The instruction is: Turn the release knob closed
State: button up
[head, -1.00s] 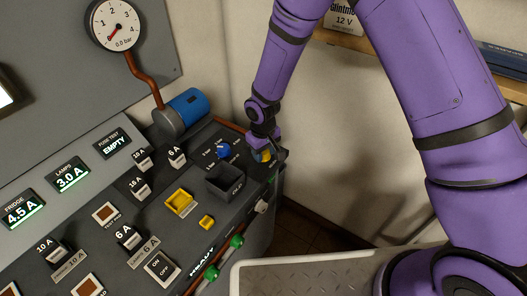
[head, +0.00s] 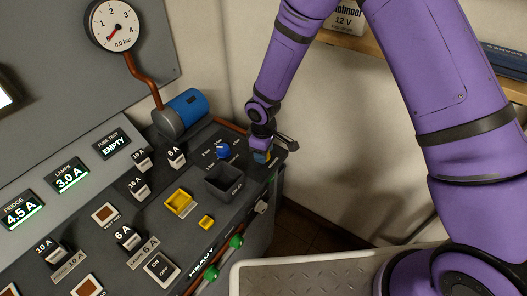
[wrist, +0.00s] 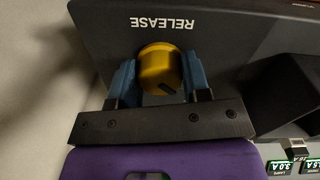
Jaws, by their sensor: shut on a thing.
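The release knob (wrist: 160,69) is a round yellow knob with a dark mark near its lower edge in the wrist view. It sits on the dark panel by the upside-down word RELEASE. My gripper (wrist: 158,78) has its two blue fingers on either side of the knob and is shut on it. In the head view my gripper (head: 262,156) is at the far right end of the console, and it mostly hides the knob.
A blue knob (head: 222,150) and an open dark box (head: 224,183) stand close to my gripper on the console. A pressure gauge (head: 115,25) reads 0.0 bar. A blue cylinder (head: 187,107) is behind. A pale wall (head: 350,130) is at right.

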jog(key=o, duration=0.9)
jog(key=shift+r, duration=0.1)
notch_tip(320, 180, up, 11)
jog(key=shift+s+f, duration=0.1)
jog(key=shift+f, duration=0.05)
dwell(0.4)
